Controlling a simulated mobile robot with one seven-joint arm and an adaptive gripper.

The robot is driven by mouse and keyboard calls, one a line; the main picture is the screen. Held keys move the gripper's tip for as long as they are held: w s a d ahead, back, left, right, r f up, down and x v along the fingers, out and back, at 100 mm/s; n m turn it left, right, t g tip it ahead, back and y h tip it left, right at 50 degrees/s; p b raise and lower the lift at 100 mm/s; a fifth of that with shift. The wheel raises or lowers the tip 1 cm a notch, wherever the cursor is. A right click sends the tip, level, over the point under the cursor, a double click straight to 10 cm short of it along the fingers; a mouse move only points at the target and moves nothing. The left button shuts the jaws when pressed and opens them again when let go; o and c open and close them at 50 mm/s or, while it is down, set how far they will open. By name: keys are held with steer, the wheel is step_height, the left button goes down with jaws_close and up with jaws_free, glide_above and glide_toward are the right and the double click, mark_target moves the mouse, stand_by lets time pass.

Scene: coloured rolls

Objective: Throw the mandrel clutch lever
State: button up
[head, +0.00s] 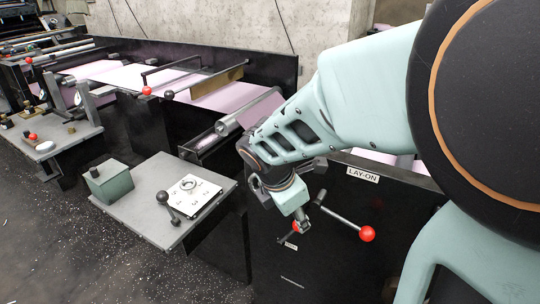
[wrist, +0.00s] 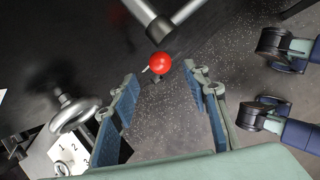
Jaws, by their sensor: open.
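In the head view a lever with a red ball knob (head: 367,233) sticks out of the dark machine panel, below a "LAY-ON" sign (head: 363,174). A small label (head: 291,246) lies lower left of it, too small to read. I cannot tell which lever is the mandrel clutch lever. My gripper (head: 303,226) is in front of the panel, left of that red knob. In the wrist view my gripper (wrist: 160,92) is open and empty, its blue-grey fingers spread wide. A red ball (wrist: 160,63) shows ahead between the fingers, apart from them; grey bars (wrist: 160,25) meet just above it.
A grey table (head: 150,225) stands left of my gripper with a green box (head: 108,181), a black-knobbed lever (head: 163,198) and a numbered white plate (head: 192,193). Rollers with pale web (head: 225,95) run behind. Speckled floor (head: 60,220) is clear at lower left.

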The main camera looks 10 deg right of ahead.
mark_target(289, 233)
steer(key=b+x, duration=0.6)
steer(key=x, duration=0.1)
steer(key=shift+w+d+f, duration=0.15)
steer(key=shift+f, duration=0.15)
jaws_close()
